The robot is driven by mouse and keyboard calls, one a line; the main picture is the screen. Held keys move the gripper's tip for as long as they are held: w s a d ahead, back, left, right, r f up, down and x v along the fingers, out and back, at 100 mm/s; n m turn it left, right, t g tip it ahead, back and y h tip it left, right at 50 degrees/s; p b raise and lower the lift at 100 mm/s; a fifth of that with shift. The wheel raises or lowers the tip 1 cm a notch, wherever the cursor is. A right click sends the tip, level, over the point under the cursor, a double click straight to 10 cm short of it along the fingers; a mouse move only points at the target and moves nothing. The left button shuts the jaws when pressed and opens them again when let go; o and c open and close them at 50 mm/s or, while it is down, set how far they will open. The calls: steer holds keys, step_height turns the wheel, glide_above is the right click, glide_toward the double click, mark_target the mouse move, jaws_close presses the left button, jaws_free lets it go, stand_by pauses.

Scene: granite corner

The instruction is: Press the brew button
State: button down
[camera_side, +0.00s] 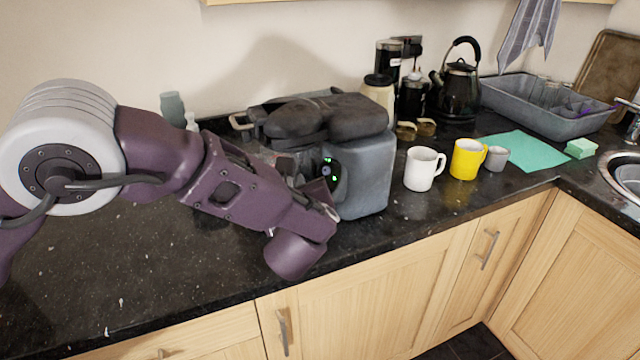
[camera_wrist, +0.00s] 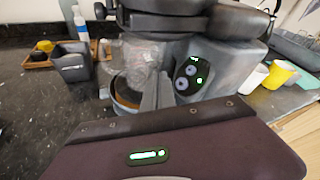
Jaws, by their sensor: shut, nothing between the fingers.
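The grey coffee machine (camera_side: 368,172) with a dark top stands on the counter. Its dark control panel (camera_side: 329,170) has green lights. In the wrist view the panel (camera_wrist: 193,75) shows two round pale buttons and green marks; I cannot read which button is brew. A glass carafe (camera_wrist: 135,82) sits left of the panel. My gripper (camera_wrist: 165,84) is shut and empty, its grey fingers pointing at the machine between carafe and panel, just left of the buttons. I cannot tell whether the fingertips touch. In the side view my wrist hides the fingers and the lower machine front.
A white mug (camera_side: 420,170), a yellow mug (camera_side: 465,160) and a small grey cup (camera_side: 496,158) stand right of the machine. A black kettle (camera_side: 459,92) and grey dish tub (camera_side: 545,110) are behind. A dark grey container (camera_wrist: 72,64) stands left in the wrist view.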

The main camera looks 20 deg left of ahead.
steer(key=shift+w+d+f, duration=0.3)
steer(key=shift+w+f, duration=0.1)
steer(key=shift+w, duration=0.25)
steer(key=shift+w+d+f, duration=0.25)
steer(key=shift+w+f, duration=0.15)
steer(key=shift+w, duration=0.2)
steer(key=shift+w, duration=0.1)
stand_by(1.1)
steer(key=shift+w+d+f, duration=0.15)
steer(key=shift+w+f, duration=0.05)
steer(key=shift+w, duration=0.05)
steer(key=shift+w+d+f, duration=0.15)
steer(key=shift+w+f, duration=0.05)
steer(key=shift+w, duration=0.1)
stand_by(0.6)
steer(key=shift+s+r, duration=0.1)
steer(key=shift+s, duration=0.05)
steer(key=shift+s+a+r, duration=0.3)
steer(key=shift+s, duration=0.2)
steer(key=s, duration=0.1)
steer(key=s+a+r, duration=0.1)
steer(key=s+r, duration=0.1)
steer(key=s, duration=0.1)
steer(key=shift+a+r, duration=0.25)
steer(key=shift+a, duration=0.15)
